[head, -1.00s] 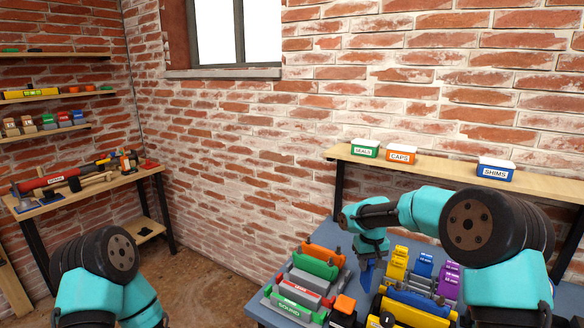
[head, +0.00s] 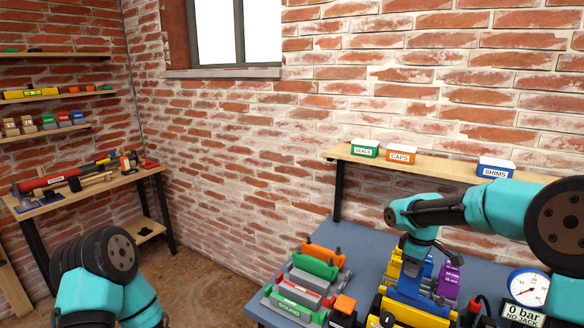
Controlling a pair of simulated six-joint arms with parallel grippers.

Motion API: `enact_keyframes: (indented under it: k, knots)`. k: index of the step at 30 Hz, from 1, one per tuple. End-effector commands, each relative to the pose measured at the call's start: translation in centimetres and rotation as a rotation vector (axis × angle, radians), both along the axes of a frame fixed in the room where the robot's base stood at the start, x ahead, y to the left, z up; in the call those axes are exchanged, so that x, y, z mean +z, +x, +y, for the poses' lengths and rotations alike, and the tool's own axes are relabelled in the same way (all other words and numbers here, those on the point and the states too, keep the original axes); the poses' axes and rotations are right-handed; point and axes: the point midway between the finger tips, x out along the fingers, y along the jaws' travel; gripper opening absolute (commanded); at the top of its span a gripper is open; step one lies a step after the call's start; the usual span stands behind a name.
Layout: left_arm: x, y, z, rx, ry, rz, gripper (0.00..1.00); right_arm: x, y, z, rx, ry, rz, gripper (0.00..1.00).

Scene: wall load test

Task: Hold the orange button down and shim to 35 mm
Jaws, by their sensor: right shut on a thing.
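The orange button (head: 345,305) sits on a dark box at the front of the table, beside the green SOUND block (head: 289,311). My right gripper (head: 412,266) points down among the upright coloured blocks behind the yellow and blue fixture (head: 415,300). It is shut on a blue piece, most of which it hides. A yellow block (head: 394,268) stands just left of it and a purple block (head: 449,281) to its right. The lettering on these blocks is too small to read. My left arm shows at lower left, but its gripper is out of view.
A round gauge (head: 528,289) stands at the right, above a display (head: 522,315) reading 0 bar, NO JACK. Boxes marked SEALS (head: 365,149), CAPS (head: 401,153) and SHIMS (head: 495,168) stand on the wall shelf. The blue tabletop (head: 365,241) is clear towards the back.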

Motion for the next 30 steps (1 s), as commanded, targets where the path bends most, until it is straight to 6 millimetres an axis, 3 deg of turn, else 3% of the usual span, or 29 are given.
enact_keyframes:
  k: [8,12,18,30]
  knots:
    - [0.0,0.0,0.0,0.000,0.000,0.000,0.69,1.3,-2.0,-2.9,0.177,0.000,0.000,0.00]
    - [0.0,0.0,0.0,0.000,0.000,0.000,0.69,-1.3,-2.0,-2.7,0.186,0.001,0.004,0.00]
    - [0.0,0.0,0.0,0.000,0.000,0.000,0.69,-3.4,-2.0,-2.8,0.183,0.000,0.001,0.00]
    - [0.0,0.0,0.0,0.000,0.000,0.000,0.69,-3.7,-1.9,-2.7,0.183,0.000,0.000,0.00]
